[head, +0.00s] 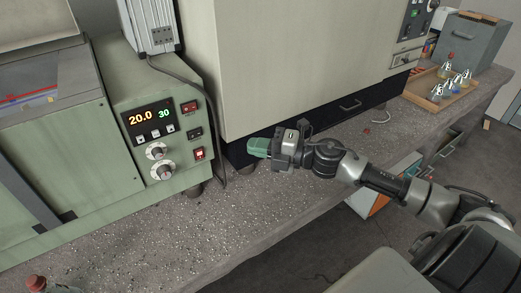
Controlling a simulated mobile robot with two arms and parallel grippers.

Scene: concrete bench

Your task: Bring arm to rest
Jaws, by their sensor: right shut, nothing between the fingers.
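My right arm (385,183) comes in from the lower right and reaches out over the front of the concrete bench (130,245). My right gripper (259,147) is at its end, with green fingers pointing left. The fingers are shut with nothing between them. The gripper shows in front of the dark base of the large beige cabinet; whether it touches anything cannot be told. My left gripper is not in view.
A green machine (160,130) with a lit display stands at left. A beige cabinet (290,60) stands behind the gripper. A wooden tray (433,99) with several flasks and a grey box (466,42) are at the far right. The front bench surface is mostly clear.

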